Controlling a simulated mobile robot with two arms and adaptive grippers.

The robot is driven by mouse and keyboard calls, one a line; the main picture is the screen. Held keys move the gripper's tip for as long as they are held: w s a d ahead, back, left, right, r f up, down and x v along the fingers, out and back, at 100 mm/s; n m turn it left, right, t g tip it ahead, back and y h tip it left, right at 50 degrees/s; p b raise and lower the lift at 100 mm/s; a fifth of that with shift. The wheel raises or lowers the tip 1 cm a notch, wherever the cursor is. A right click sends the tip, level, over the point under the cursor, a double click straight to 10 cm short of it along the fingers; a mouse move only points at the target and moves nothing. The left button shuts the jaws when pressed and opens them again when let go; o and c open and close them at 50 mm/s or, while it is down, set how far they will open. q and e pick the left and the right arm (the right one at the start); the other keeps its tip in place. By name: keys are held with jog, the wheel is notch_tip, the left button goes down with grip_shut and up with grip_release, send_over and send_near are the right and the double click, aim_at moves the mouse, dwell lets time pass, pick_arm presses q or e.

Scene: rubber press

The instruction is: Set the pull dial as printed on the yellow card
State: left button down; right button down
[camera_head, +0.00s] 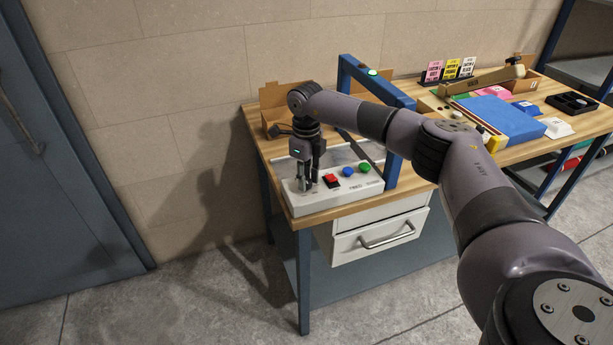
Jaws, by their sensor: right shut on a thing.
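My right gripper (309,185) points straight down over the left end of the white control panel (306,203) at the front of the bench. It is shut on the dial, which its fingers hide almost wholly; the dial's setting cannot be read. A red square button and blue and green round buttons sit to its right on the panel. My left gripper is not in view.
A blue frame (402,140) rises over the bench beside the panel, close to my right arm. A blue pad (500,118), a white tray and a black tray (570,103) lie on the right. A cardboard box (268,98) stands behind my gripper.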

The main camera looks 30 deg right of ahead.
jog(key=m, duration=0.4)
jog(key=shift+w+r+m, duration=0.1)
jog(key=shift+r+m, duration=0.05)
jog(key=shift+m, duration=0.15)
jog(key=shift+p, duration=0.3)
jog(key=c, duration=1.3)
grip_release()
notch_tip(320, 180, up, 12)
jog(key=shift+f, duration=0.1)
